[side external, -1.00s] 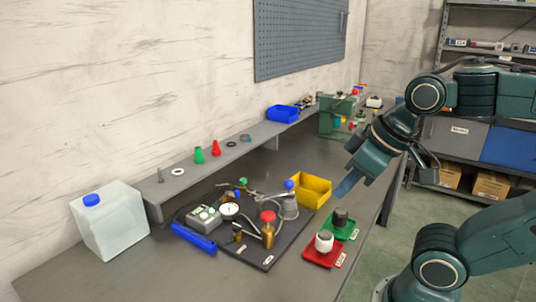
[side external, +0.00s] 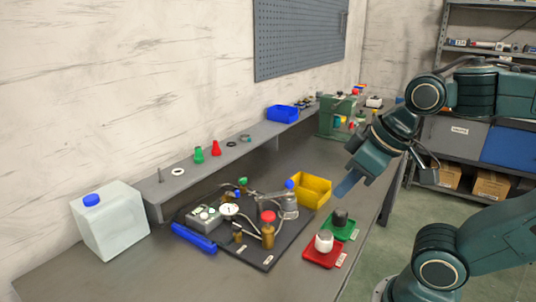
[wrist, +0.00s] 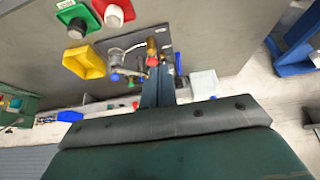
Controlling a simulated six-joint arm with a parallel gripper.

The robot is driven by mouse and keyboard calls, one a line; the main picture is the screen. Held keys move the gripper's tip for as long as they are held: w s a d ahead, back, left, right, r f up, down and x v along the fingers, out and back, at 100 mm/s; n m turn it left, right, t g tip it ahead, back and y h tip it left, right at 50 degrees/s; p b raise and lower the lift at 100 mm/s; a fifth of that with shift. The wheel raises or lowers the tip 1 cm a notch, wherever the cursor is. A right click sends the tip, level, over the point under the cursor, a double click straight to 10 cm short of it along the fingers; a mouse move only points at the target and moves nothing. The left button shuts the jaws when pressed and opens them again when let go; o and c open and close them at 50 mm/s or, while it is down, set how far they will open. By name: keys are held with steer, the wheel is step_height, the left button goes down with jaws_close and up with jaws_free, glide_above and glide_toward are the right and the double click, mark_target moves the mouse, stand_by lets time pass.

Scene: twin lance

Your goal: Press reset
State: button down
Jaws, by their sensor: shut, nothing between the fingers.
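A small grey control box (side external: 204,217) with round buttons sits at the left of a dark tray (side external: 262,262) on the bench. Which button is reset is too small to read. A white dial gauge (side external: 229,210) stands beside the box. A red-capped amber bottle (side external: 268,232) and a blue-capped clear bottle (side external: 290,203) stand on the tray; the red-capped one also shows in the wrist view (wrist: 152,52). My gripper (side external: 345,187) is shut and empty, in the air to the right of the yellow bin, away from the box. Its fingers (wrist: 157,88) show in the wrist view.
A yellow bin (side external: 311,190) stands behind the tray. Red (side external: 322,253) and green (side external: 341,230) trays hold a white and a black knob. A blue-handled tool (side external: 194,238) lies at the tray's left. A white jug (side external: 108,222) and raised shelf (side external: 165,190) line the wall.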

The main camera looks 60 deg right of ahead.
steer(key=m+t+y, duration=0.1)
steer(key=m+t, duration=0.3)
steer(key=m, duration=0.4)
glide_above(204, 216)
step_height(204, 216, down, 10)
steer(key=shift+s+d+f, duration=0.2)
steer(key=shift+s+d, duration=0.05)
steer(key=shift+s, duration=0.05)
steer(key=shift+f, duration=0.2)
steer(key=shift+f, duration=4.2)
